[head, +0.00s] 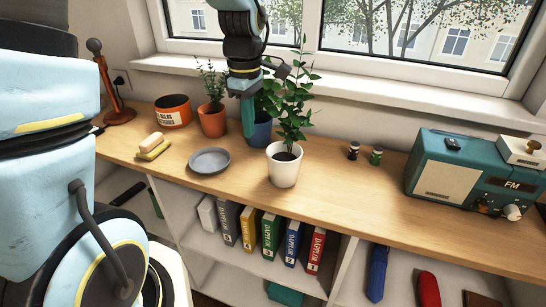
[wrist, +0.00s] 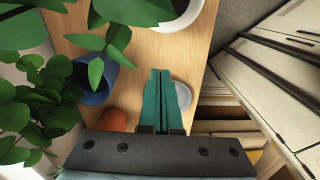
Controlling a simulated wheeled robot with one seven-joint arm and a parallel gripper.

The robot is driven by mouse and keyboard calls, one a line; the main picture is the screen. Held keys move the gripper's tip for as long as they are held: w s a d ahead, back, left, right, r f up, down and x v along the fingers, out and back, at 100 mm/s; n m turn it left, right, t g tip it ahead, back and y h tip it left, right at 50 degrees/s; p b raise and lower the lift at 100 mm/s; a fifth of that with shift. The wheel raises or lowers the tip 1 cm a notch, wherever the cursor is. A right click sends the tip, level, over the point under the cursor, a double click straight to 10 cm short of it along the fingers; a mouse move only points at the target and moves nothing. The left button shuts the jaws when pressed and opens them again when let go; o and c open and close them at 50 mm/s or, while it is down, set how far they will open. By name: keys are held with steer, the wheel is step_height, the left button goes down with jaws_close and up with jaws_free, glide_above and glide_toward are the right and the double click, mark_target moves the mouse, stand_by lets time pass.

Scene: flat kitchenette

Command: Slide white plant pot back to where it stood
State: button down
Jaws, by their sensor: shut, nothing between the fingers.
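The white plant pot (head: 284,171) stands upright on the wooden counter, near its front edge, with a tall leafy plant in dark soil. In the wrist view the white pot (wrist: 186,22) is at the top, partly cut off, beyond the fingertips. My gripper (head: 248,133) points down over the counter, left of and behind the white pot, with its teal fingers together and empty. In the wrist view the gripper (wrist: 159,72) shows closed fingers with a visible gap of counter between them and the white pot.
A blue pot (head: 262,134) stands just right of my fingers, and a terracotta pot (head: 212,123) stands left of them. A grey plate (head: 209,161) lies left of the white pot. Two small jars (head: 376,156) and a teal radio (head: 455,174) are farther right, with bare counter between.

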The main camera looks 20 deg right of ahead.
step_height(320, 180, down, 7)
steer(key=shift+p, duration=0.65)
steer(key=shift+s+d+f+p, duration=0.15)
steer(key=shift+s+d+p, duration=0.55)
steer(key=shift+s+d, duration=0.35)
steer(key=shift+s+d+f, duration=0.15)
steer(key=shift+s+d, duration=0.1)
steer(key=shift+s, duration=0.1)
steer(key=shift+s+d, duration=0.1)
steer(key=s+d+b, duration=0.1)
steer(key=s+d, duration=0.9)
steer(key=s, duration=0.1)
steer(key=shift+d, duration=0.2)
steer(key=w+a, duration=0.3)
steer(key=shift+w+r, duration=0.15)
steer(key=shift+r, duration=0.05)
step_height(320, 180, up, 10)
steer(key=b, duration=0.1)
steer(key=shift+s+f+b, duration=0.15)
steer(key=shift+s+b, duration=0.05)
steer(key=shift+b, duration=0.2)
